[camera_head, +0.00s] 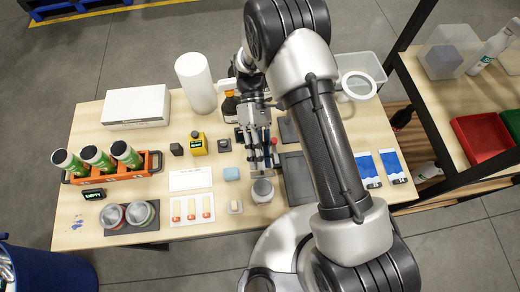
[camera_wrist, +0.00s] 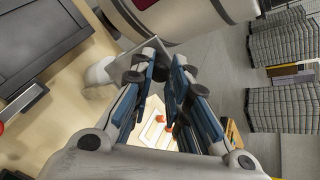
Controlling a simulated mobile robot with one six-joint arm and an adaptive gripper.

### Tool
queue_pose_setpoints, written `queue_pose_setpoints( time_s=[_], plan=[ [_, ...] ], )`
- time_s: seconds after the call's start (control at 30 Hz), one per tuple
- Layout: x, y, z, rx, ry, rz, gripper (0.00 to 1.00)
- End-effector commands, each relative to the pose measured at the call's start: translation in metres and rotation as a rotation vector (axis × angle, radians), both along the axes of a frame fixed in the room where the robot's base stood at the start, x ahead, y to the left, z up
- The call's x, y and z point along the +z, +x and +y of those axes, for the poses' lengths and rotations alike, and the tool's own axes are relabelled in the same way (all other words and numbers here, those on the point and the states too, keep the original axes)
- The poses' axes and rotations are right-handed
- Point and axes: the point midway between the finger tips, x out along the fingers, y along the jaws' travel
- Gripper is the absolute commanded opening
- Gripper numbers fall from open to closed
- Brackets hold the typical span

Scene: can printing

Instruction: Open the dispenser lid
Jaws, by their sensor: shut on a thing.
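The dispenser (camera_head: 262,192) is a small round whitish pot with a grey top, near the table's front edge in the head view. Its pale body (camera_wrist: 100,72) shows partly at the left in the wrist view. A thin flat grey plate, which looks like its lid (camera_wrist: 143,56), lies at my fingertips and is tilted in that view. My gripper (camera_head: 262,168) points down just behind the dispenser. In the wrist view my gripper (camera_wrist: 163,72) has its blue-sided fingers close together on the plate. The fingers hide part of the plate, and its hinge cannot be made out.
Orange rack (camera_head: 140,174) with green cans stands far left. Bare table shows between things.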

Motion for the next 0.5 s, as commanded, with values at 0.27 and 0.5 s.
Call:
queue_pose_setpoints(
  time_s=[0.27, 0.5],
  plan=[
    [-0.0031, 0.0008, 0.0017, -0.002, -0.020, 0.086, 0.00],
    [-0.0023, 0.0003, 0.0015, -0.001, -0.026, 0.110, 0.00]
  ],
)
